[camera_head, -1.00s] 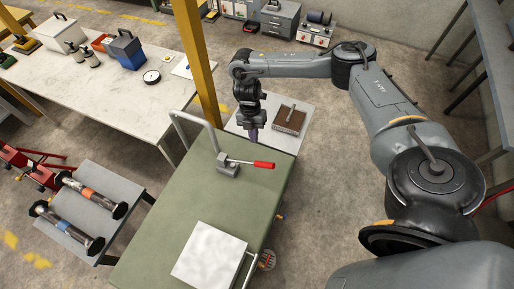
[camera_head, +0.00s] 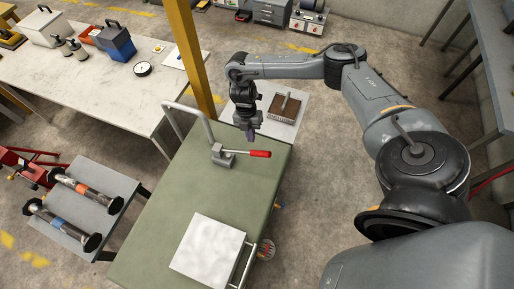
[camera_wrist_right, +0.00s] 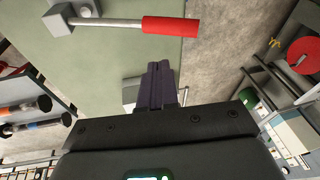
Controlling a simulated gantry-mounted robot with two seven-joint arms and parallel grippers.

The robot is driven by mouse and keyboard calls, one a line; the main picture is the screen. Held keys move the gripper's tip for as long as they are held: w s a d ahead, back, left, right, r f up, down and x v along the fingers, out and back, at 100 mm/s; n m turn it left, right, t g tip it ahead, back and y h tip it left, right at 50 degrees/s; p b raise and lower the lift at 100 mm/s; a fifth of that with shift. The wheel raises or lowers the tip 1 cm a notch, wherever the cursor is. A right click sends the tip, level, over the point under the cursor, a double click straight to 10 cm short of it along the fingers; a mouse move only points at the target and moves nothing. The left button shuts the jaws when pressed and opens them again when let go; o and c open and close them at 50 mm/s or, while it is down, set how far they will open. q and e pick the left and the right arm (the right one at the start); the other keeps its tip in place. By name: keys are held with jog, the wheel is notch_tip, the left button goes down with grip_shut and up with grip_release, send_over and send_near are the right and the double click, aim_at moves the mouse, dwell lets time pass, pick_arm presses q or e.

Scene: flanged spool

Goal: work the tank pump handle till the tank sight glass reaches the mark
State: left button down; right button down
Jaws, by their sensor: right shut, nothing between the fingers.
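The pump handle is a grey lever with a red grip (camera_head: 260,153) on a grey pivot block (camera_head: 222,155), on a green-topped unit (camera_head: 170,215). It lies nearly level, pointing right. My right gripper (camera_head: 249,135) is just beyond the red grip in the head view, apart from it. In the right wrist view, its dark fingers (camera_wrist_right: 161,84) are shut with nothing between them, and the red grip (camera_wrist_right: 170,26) shows above their tips. I cannot make out a sight glass or its mark. My left gripper is not in view.
A bent grey pipe (camera_head: 185,118) rises behind the lever. A white box (camera_head: 208,248) sits at the unit's near end. A yellow post (camera_head: 188,55) stands behind.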

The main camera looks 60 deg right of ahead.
jog(key=b, duration=0.1)
send_over(258, 153)
jog(key=w, duration=0.2)
jog(key=f, duration=0.4)
jog(key=shift+w+a+f, duration=0.15)
jog(key=shift+a+f, duration=0.1)
jog(key=shift+s+d+f+p, duration=0.2)
jog(key=shift+s+f+p, duration=0.05)
jog(key=shift+p, duration=0.1)
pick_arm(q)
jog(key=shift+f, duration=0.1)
pick_arm(e)
jog(key=shift+s+d+f, duration=0.2)
jog(key=shift+s+f, duration=0.05)
jog(key=shift+f, duration=0.4)
jog(key=shift+s+d+f, duration=0.15)
jog(key=shift+s+f, duration=0.1)
jog(key=shift+f, duration=0.35)
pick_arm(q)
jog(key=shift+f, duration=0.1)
pick_arm(e)
jog(key=shift+f, duration=0.1)
